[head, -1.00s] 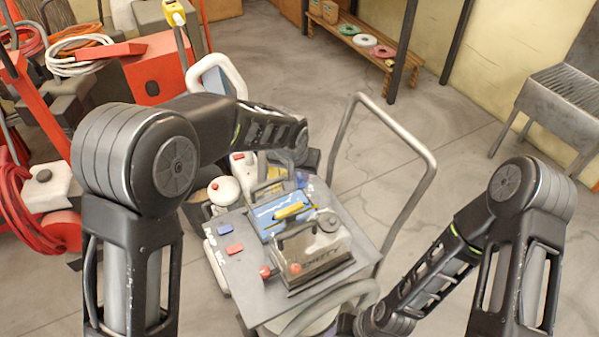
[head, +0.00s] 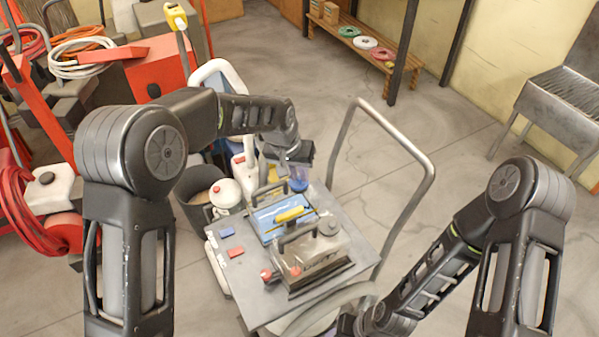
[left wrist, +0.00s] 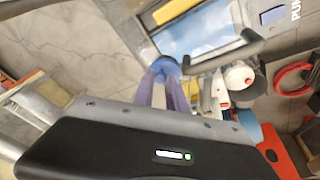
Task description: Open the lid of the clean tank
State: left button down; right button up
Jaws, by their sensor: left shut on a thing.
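A grey board (head: 340,212) on the trolley carries a blue-topped tank (head: 265,226) with a yellow handle and a metallic tank (head: 312,262) with a grey round cap and red knobs. I cannot read which one is the clean tank. A blue round cap-like piece (head: 299,185) is at the board's back edge. My left gripper (head: 297,168) reaches down from above and is shut on this blue piece. In the left wrist view, the two purplish fingers (left wrist: 165,88) meet at the blue piece (left wrist: 166,66), beside the blue tank's bright top. My right gripper is out of view.
A curved trolley handle (head: 425,175) rises right of the board. White bottles and a grey bucket (head: 205,195) stand at the left, near red machines with hoses (head: 40,210). A wooden bench (head: 390,55) is at the back.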

pick_arm(q)
jog(key=shift+w+a+r+g+h+p, duration=0.25)
jog(key=shift+w+g+h+p, duration=0.15)
jog(key=shift+g+p, duration=0.15)
jog(key=shift+w+a+r+g+h+p, duration=0.25)
jog(key=shift+w+g+h+p, duration=0.15)
jog(key=shift+g, duration=0.25)
jog(key=shift+w+a+n+g+h+p, duration=0.3)
jog(key=shift+w+n+g+h+p, duration=0.15)
jog(key=shift+g, duration=0.35)
jog(key=shift+r, duration=0.1)
